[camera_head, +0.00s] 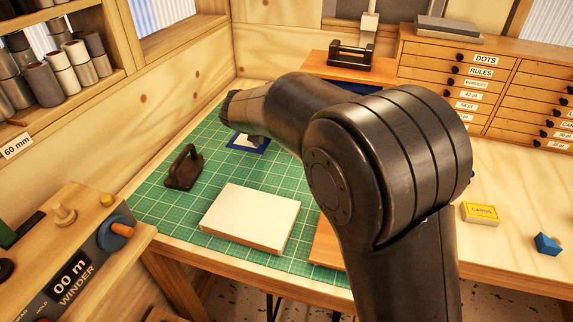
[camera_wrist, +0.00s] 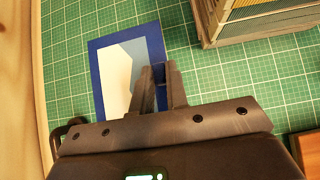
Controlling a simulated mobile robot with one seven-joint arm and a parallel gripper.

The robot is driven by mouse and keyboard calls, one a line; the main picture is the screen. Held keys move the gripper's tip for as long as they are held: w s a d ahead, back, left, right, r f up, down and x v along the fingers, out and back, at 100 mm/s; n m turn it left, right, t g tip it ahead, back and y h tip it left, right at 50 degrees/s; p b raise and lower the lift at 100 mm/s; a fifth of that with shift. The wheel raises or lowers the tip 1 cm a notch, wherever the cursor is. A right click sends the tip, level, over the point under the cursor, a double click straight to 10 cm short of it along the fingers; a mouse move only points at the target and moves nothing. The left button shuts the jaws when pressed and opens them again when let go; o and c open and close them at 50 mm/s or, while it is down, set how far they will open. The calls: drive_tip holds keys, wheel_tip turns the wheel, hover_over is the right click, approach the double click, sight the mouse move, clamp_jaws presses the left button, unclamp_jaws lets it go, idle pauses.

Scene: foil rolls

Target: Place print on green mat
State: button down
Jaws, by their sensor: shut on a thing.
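The print (camera_wrist: 115,75) has a white and grey-blue face inside a dark blue border. In the wrist view it is over the green mat (camera_wrist: 215,75). My gripper (camera_wrist: 160,75) is shut on the print's right edge, and the fingers cover part of that side. In the head view the print (camera_head: 240,143) shows partly under my wrist, over the far left part of the green mat (camera_head: 150,205). I cannot tell whether its underside touches the mat.
A dark handled tool (camera_head: 184,168) and a pale flat block (camera_head: 252,216) stand on the mat. A wooden wall borders the mat at left. A winder (camera_head: 75,275) is front left. A yellow cards box (camera_head: 480,213) and a blue object (camera_head: 547,243) lie right.

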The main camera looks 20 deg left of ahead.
wheel_tip(320, 180, down, 10)
idle(0.5)
drive_tip(key=shift+f, duration=0.15)
drive_tip(key=c, duration=1.4)
unclamp_jaws()
drive_tip(key=shift+c, duration=0.2)
